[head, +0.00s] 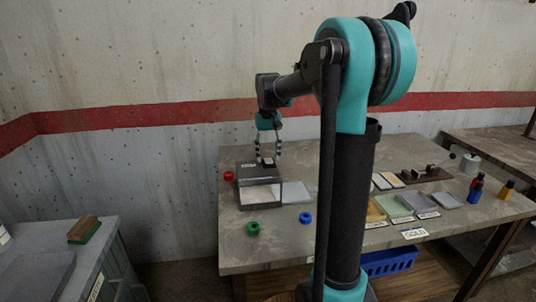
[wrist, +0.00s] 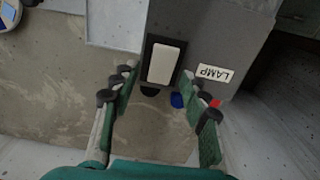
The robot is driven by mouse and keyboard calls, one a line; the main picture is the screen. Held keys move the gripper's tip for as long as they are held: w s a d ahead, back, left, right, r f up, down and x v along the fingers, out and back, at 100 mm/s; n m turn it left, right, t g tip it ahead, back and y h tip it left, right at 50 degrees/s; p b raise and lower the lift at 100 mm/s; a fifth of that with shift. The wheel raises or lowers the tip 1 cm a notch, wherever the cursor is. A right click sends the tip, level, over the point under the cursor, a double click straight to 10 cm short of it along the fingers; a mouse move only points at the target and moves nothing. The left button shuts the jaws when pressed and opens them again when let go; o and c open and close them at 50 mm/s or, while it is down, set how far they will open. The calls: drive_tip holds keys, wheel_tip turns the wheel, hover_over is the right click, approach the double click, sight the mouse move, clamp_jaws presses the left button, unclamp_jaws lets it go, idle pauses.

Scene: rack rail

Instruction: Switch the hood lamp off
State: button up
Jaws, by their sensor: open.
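The dark grey hood (head: 258,174) stands on the left part of the table. On its top sit a LAMP label (wrist: 214,73) and a white rocker switch (wrist: 163,62) in a black frame. My gripper (head: 267,150) points down over the hood top, close above the switch. In the wrist view my gripper (wrist: 159,80) is open and empty, with one finger to each side of the switch's lower end. I cannot tell whether the fingers touch anything, which way the rocker is tipped, or whether the lamp is lit.
A red piece (head: 229,176), a green piece (head: 253,228) and a blue piece (head: 305,218) lie around the hood. Coloured trays (head: 401,205) and small bottles (head: 476,187) are at the right. A blue basket (head: 390,262) is below the table edge.

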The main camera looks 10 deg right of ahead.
drive_tip(key=shift+c, duration=0.3)
clamp_jaws()
drive_tip(key=shift+s, duration=0.1)
drive_tip(key=shift+s+r+t, duration=0.1)
drive_tip(key=shift+s+t, duration=0.15)
drive_tip(key=shift+t, duration=0.8)
drive_tip(key=shift+s+r+t, duration=0.1)
drive_tip(key=shift+s+t, duration=0.1)
drive_tip(key=shift+t, duration=0.85)
drive_tip(key=shift+o, duration=0.3)
unclamp_jaws()
